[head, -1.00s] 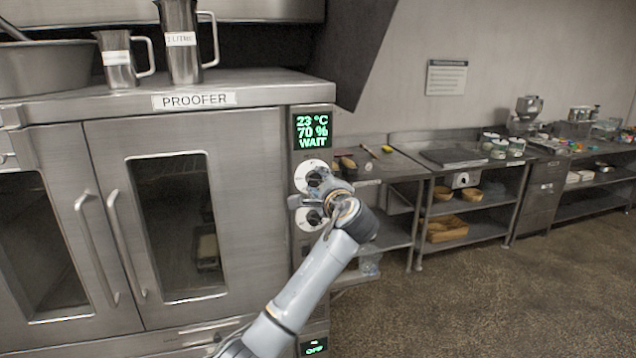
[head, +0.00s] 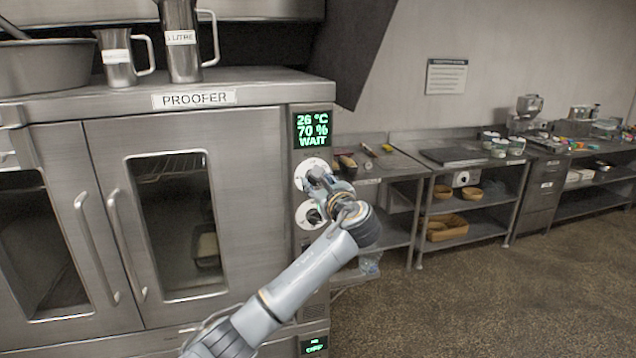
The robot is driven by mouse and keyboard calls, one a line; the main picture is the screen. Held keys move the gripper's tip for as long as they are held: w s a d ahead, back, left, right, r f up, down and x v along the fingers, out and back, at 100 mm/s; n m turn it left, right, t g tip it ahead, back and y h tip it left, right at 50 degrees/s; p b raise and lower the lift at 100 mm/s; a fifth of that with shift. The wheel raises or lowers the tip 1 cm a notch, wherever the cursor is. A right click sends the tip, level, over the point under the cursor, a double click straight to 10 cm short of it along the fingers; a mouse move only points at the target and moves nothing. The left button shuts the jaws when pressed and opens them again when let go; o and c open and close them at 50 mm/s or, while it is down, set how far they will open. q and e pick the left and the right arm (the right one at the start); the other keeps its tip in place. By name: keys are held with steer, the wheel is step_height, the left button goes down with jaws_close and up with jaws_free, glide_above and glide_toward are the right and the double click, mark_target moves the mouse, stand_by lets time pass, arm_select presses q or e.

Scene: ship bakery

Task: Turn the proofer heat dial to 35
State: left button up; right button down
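The proofer heat dial (head: 303,172) is the upper of two round white dials on the steel proofer's right-hand control panel. My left gripper (head: 316,177) is at this dial with its fingers around the dark knob, and it hides most of the knob and pointer. The fingers look closed on it, tilted. The green display (head: 312,130) above reads 26 °C, 70 % and WAIT. The lower dial (head: 303,214) is partly covered by my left wrist. My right gripper is not in view.
The proofer's doors (head: 245,215) with long handles are shut, left of the panel. Steel jugs (head: 182,60) and a bowl (head: 45,68) stand on top. A small display (head: 314,346) is low on the panel. Benches (head: 470,165) and open floor lie to the right.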

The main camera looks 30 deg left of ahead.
arm_select(q)
steer(key=shift+f+m, duration=0.1)
steer(key=shift+m, duration=0.5)
steer(key=o, duration=1.2)
steer(key=shift+s+d, duration=0.1)
steer(key=v, duration=1.1)
steer(key=shift+s+d+f, duration=0.1)
steer(key=shift+s+d, duration=0.1)
steer(key=shift+d, duration=0.1)
